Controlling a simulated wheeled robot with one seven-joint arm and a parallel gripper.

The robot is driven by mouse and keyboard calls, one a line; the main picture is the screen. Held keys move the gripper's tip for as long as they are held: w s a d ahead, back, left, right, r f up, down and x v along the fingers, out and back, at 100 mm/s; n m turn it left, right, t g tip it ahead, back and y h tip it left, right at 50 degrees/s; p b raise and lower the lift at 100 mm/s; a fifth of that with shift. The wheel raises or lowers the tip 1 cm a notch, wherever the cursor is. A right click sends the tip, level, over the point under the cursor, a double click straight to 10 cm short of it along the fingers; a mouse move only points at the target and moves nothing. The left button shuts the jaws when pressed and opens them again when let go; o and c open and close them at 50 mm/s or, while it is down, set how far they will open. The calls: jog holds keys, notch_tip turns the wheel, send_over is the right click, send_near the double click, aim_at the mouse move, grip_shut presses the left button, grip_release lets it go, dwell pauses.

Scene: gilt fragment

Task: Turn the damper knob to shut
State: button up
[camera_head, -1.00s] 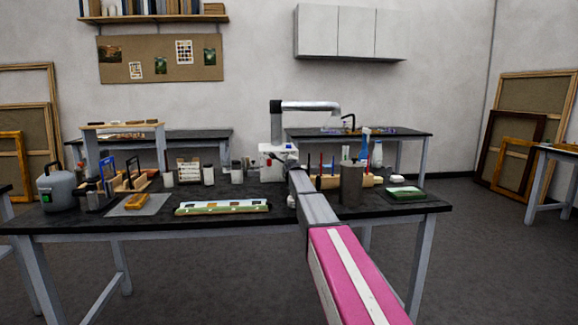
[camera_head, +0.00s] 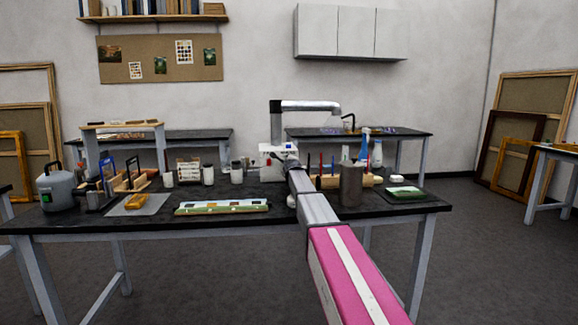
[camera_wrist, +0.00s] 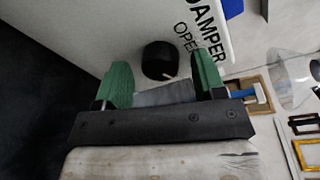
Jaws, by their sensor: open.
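The damper knob (camera_wrist: 160,58) is round and black with a short pale pointer mark. It sits on a white panel (camera_wrist: 80,22) lettered "DAMPER" and "OPE…", the rest of the word being hidden by a finger. My gripper (camera_wrist: 162,66) is open, its two green fingers on either side of the knob in the picture. I cannot tell whether they touch it. In the head view, my arm reaches over the bench to the white box (camera_head: 270,148) under a silver extraction pipe (camera_head: 308,106); the knob cannot be made out there.
The black-topped bench (camera_head: 330,222) holds several cups, a test-tube rack and a dark grey cylinder (camera_head: 351,184) close to the right of my arm. A long framed piece (camera_head: 222,207) lies at the front. A grey canister (camera_head: 56,190) stands at the left end.

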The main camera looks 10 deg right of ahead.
jog(key=s+r, duration=0.1)
jog(key=s, duration=0.9)
jog(key=shift+s+a, duration=0.25)
jog(key=shift+s, duration=0.1)
jog(key=shift+r, duration=0.1)
